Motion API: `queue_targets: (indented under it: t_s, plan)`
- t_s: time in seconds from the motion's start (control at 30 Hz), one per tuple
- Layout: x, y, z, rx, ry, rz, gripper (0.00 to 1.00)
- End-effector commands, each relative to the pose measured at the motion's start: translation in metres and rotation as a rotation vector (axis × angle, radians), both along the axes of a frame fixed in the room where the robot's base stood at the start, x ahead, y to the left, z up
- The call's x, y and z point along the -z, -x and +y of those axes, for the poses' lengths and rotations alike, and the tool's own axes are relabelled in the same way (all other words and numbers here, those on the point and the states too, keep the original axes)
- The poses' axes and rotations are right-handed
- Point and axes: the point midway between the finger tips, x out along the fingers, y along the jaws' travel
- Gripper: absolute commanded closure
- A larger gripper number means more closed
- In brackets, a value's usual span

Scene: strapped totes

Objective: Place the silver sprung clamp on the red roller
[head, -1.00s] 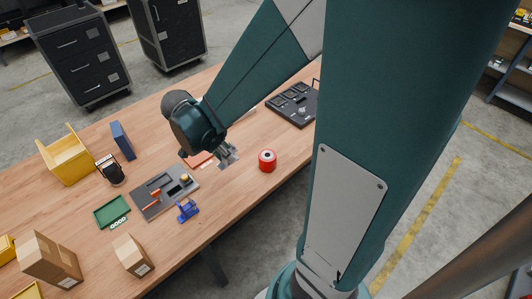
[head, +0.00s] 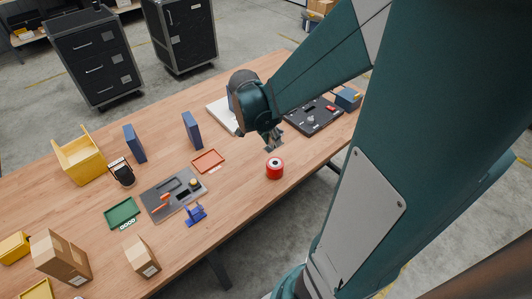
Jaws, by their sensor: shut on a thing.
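The red roller (head: 275,169) stands upright on the wooden table near its front edge, with a pale ring on its top. My gripper (head: 274,146) is just behind and above the roller in the picture, pointing down. It is shut on a small grey thing, which looks like the silver sprung clamp (head: 275,149). Clamp and fingers are too small and alike in colour to separate clearly. A narrow gap shows between the gripper's tip and the roller in the picture, and I see no contact.
A grey tool tray (head: 157,203), an orange-red tray (head: 208,161) and a blue stand (head: 195,214) lie left of the roller. A black tray (head: 315,128) is behind right. A blue panel (head: 193,131) stands upright behind. Bare table surrounds the roller.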

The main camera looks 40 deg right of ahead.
Motion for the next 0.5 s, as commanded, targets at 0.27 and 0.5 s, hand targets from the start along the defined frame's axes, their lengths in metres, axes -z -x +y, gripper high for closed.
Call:
queue_targets:
  t_s: [0.27,0.5]
  plan:
    - [-0.0028,0.0035,-0.0084,0.001,0.002,0.0,0.99]
    - [-0.0027,0.0033,-0.0082,0.001,0.002,0.0,0.99]
